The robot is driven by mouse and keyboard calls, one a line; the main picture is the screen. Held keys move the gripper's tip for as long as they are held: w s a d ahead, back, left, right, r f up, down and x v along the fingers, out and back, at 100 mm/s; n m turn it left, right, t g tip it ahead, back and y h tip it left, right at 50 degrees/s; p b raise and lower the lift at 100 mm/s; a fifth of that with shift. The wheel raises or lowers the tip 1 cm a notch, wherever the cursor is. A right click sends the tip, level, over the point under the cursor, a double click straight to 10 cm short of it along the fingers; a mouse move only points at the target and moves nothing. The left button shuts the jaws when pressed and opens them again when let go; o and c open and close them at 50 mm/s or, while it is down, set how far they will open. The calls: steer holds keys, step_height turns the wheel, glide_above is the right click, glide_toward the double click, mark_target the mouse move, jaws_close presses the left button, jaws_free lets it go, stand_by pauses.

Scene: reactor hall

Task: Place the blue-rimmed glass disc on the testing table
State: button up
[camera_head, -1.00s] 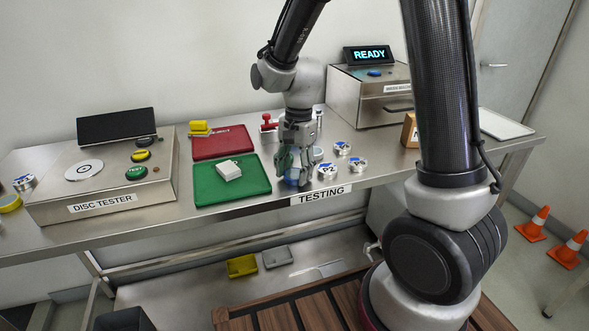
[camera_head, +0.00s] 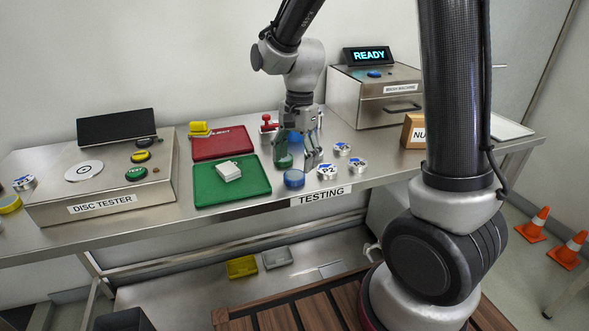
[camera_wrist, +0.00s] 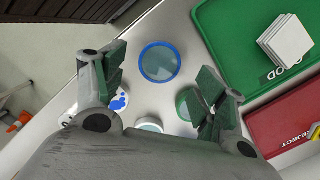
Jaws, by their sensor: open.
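The blue-rimmed glass disc (camera_head: 294,178) lies flat on the steel testing table (camera_head: 240,217), just right of the green tray and behind the TESTING label. In the wrist view the disc (camera_wrist: 159,62) shows as a blue ring around clear glass, beyond the fingertips. My gripper (camera_head: 298,160) is above the table just behind the disc, pointing down. In the wrist view its fingers (camera_wrist: 160,84) are spread wide with nothing between them, and the disc is apart from both.
A green tray (camera_head: 205,198) holding white pieces and a red REJECT tray (camera_head: 205,154) lie to the left. Several small labelled discs, including P2 (camera_head: 327,170), lie close right. The disc tester (camera_head: 52,206) stands left, the READY machine (camera_head: 345,100) back right.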

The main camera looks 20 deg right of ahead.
mark_target(298, 172)
step_height(298, 172, up, 8)
steer(key=s+d+r+n+t, duration=0.2)
steer(key=s+d+r+n, duration=0.1)
steer(key=s+d+n, duration=0.2)
steer(key=s+d+r+n+t+h, duration=0.1)
steer(key=s+d+r+n+t, duration=0.2)
steer(key=s+d, duration=0.6)
steer(key=s+r+n, duration=0.1)
steer(key=s+n, duration=0.1)
steer(key=s, duration=0.3)
steer(key=shift+d+n, duration=0.3)
